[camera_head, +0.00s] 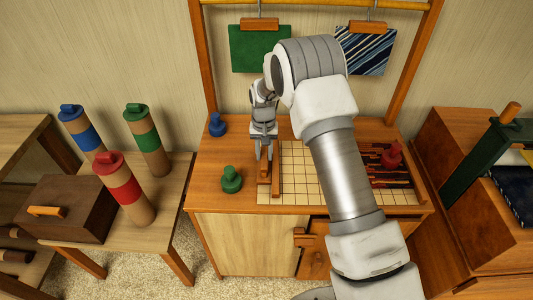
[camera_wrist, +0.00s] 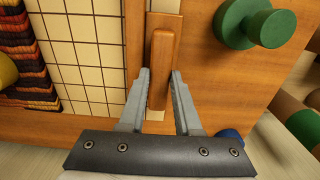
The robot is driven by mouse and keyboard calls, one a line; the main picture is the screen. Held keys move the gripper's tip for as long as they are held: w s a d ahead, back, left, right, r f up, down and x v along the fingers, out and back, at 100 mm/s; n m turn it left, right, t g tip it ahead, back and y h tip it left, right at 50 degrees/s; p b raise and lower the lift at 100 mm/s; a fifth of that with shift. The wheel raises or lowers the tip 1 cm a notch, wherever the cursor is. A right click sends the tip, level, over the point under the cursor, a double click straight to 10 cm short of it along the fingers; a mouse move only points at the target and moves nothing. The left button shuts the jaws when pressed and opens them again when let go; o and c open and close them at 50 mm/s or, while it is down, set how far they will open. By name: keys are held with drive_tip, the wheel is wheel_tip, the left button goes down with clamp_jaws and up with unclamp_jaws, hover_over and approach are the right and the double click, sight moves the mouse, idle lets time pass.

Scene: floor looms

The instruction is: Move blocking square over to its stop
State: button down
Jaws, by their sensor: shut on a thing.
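The blocking square (camera_head: 276,180) looks like a long wooden bar with a raised grip, lying at the left edge of the cream gridded board (camera_head: 300,160). In the wrist view its grip (camera_wrist: 161,60) stands between the two fingers of my gripper (camera_wrist: 161,76). My gripper (camera_head: 267,157) also shows in the head view, reaching down over the bar and shut on it. The bar appears to rest on the bench top or the board's edge; exact contact is hidden. I cannot tell which part is its stop.
A green knobbed piece (camera_head: 231,180) and a blue one (camera_head: 217,125) stand left of the board. A red one (camera_head: 392,155) stands right, by dark red rows. A frame with hanging cloths (camera_head: 260,48) rises behind. A side table (camera_head: 178,180) holds banded cylinders.

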sight(263, 156)
drive_tip(key=c, duration=0.8)
unclamp_jaws()
drive_tip(key=shift+a, duration=0.45)
drive_tip(key=shift+o, duration=1)
drive_tip(key=shift+d, duration=0.1)
wheel_tip(263, 156, up, 18)
drive_tip(key=p, duration=0.1)
drive_tip(key=shift+f, duration=0.25)
